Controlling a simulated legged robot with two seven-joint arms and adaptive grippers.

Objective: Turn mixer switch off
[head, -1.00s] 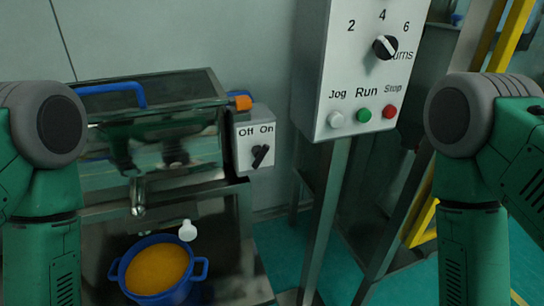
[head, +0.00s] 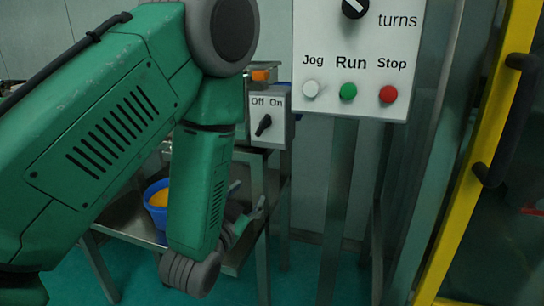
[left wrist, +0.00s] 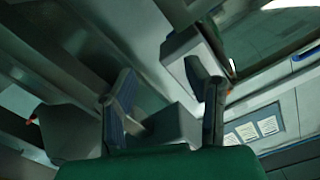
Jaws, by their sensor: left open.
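The mixer switch is a black knob (head: 263,125) on a small white box (head: 284,130) marked Off and On. In the head view its handle slants from upper right to lower left. My left gripper (head: 246,212) is below the switch box, apart from it, with its fingers spread and empty. My forearm hides part of it. In the left wrist view the two fingers (left wrist: 165,100) stand apart with grey box-like shapes beyond them; I cannot tell whether one is the switch box. My right gripper is not in view.
A control panel (head: 325,45) with Jog, Run and Stop buttons stands right of the switch on metal legs. A blue pot (head: 157,208) with orange contents is partly hidden behind my left arm. A yellow frame (head: 478,150) stands at the right. Green floor shows below.

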